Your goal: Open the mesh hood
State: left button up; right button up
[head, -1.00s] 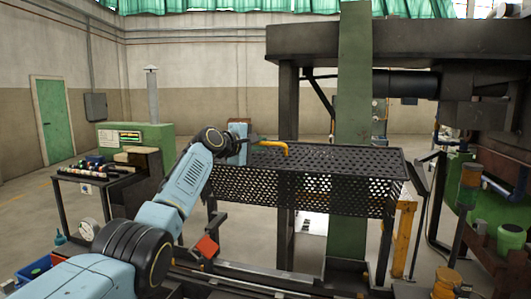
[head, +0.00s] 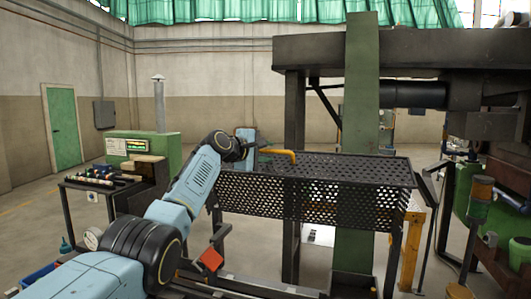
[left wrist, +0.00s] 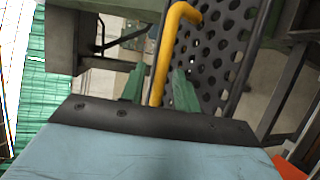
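The mesh hood (head: 330,196) is a dark perforated metal cover in the middle of the head view, with a flat top and a perforated front side. It looks down. A yellow bent handle (head: 280,153) sticks out at its upper left end. My left gripper (head: 257,149) reaches the handle from the left. In the left wrist view, the green fingers of my left gripper (left wrist: 159,90) stand on either side of the yellow handle (left wrist: 172,42), with a visible gap beside it. The perforated mesh (left wrist: 212,50) shows behind. My right gripper is in neither view.
A dark side table (head: 100,184) with small items stands at left. A yellow post (head: 411,250) and green machinery (head: 468,205) are at right. Open floor lies at far left.

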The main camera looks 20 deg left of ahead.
pick_arm(q)
jog(key=shift+f, duration=0.3)
jog(key=shift+s+a+r+b, duration=0.1)
jog(key=shift+s+a+b, duration=0.2)
jog(key=shift+s+b, duration=0.4)
jog(key=b+v, duration=0.5)
jog(key=v, duration=0.7)
jog(key=shift+r, duration=0.35)
jog(key=shift+d, duration=0.15)
